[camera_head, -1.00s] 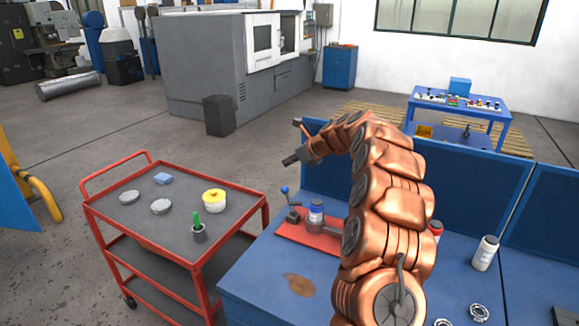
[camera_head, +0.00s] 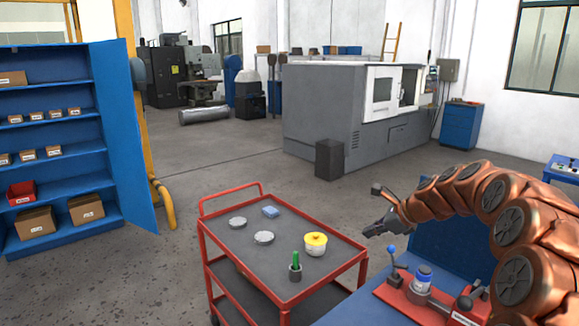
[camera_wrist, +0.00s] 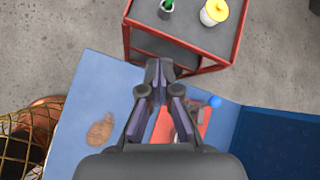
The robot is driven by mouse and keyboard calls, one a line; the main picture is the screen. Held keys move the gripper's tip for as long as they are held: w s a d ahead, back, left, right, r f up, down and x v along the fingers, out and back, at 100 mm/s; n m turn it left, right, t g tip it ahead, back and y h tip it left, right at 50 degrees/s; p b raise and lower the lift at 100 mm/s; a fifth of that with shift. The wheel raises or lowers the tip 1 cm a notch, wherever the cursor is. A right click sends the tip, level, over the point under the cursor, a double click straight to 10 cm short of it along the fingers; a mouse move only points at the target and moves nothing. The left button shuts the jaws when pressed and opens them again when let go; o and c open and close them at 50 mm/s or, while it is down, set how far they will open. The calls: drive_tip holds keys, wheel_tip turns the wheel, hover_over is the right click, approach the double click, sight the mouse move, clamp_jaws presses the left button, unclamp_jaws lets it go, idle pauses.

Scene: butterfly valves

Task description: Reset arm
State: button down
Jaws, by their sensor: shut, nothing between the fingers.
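My copper-coloured arm (camera_head: 495,205) reaches in from the right in the head view and bends over the blue workbench. My gripper (camera_head: 375,228) is empty, near the gap between the bench and the red cart. In the wrist view my gripper (camera_wrist: 158,68) has its fingertips together, above the bench edge facing the cart. A red fixture base (camera_head: 420,300) holds a blue-and-white part (camera_head: 423,279) and a lever with a blue knob (camera_head: 391,249). The base also shows in the wrist view (camera_wrist: 203,128), partly hidden behind the gripper; it is apart from the fingers.
The red cart (camera_head: 262,196) carries a yellow-lidded pot (camera_head: 315,244), a green-handled tool in a cup (camera_head: 295,266), grey discs and a blue block. A blue shelf cabinet (camera_head: 140,150) stands left. A grey machine (camera_head: 330,115) stands behind. Floor between is open.

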drive_tip(key=s+a+n+g+h, duration=0.1)
drive_tip(key=s+a+n+g, duration=0.2)
drive_tip(key=s, duration=0.5)
drive_tip(key=s+a+f+n, duration=0.1)
drive_tip(key=s+a+n, duration=0.35)
drive_tip(key=s, duration=0.35)
drive_tip(key=s+a+n+g+h, duration=0.1)
drive_tip(key=s+a+n+g, duration=0.15)
drive_tip(key=s+n, duration=0.4)
drive_tip(key=s+d+f+n+g+h, duration=0.1)
drive_tip(key=s+f+n, duration=0.1)
drive_tip(key=s, duration=0.7)
drive_tip(key=s+d+f+n+h+b, duration=0.1)
drive_tip(key=s+n, duration=0.3)
drive_tip(key=s, duration=0.5)
drive_tip(key=s+d+f+n+g+h, duration=0.1)
drive_tip(key=s+d+f+n+h, duration=0.1)
drive_tip(key=s, duration=0.8)
drive_tip(key=shift+d+f+n+g, duration=0.35)
drive_tip(key=shift+d+f+n, duration=0.15)
drive_tip(key=shift+d+f, duration=0.3)
drive_tip(key=c, duration=1.8)
unclamp_jaws()
drive_tip(key=shift+a+f, duration=0.1)
drive_tip(key=shift+c, duration=0.2)
